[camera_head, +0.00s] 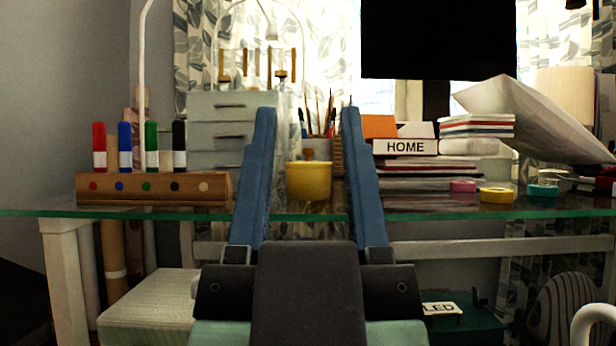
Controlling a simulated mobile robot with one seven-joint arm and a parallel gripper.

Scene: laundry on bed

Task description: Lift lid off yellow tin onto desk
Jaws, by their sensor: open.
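The yellow tin (308,183) stands upright on the glass desk (420,214), near the middle of the view. A yellow band (308,165) runs along its top and looks like the lid's rim; I cannot make out a knob. My gripper (308,110) is open, with its two long blue fingers reaching up and away from me. In the picture the tin shows between the fingers, with nothing held. I cannot tell how far the fingers are from the tin.
A wooden block with several coloured markers (150,188) stands left. Grey drawers (215,130) and a pen cup (318,148) are behind. Books and a HOME sign (405,147) stand right, with tape rolls (497,195) and a leaning white cushion (530,115). Little glass is clear near the tin.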

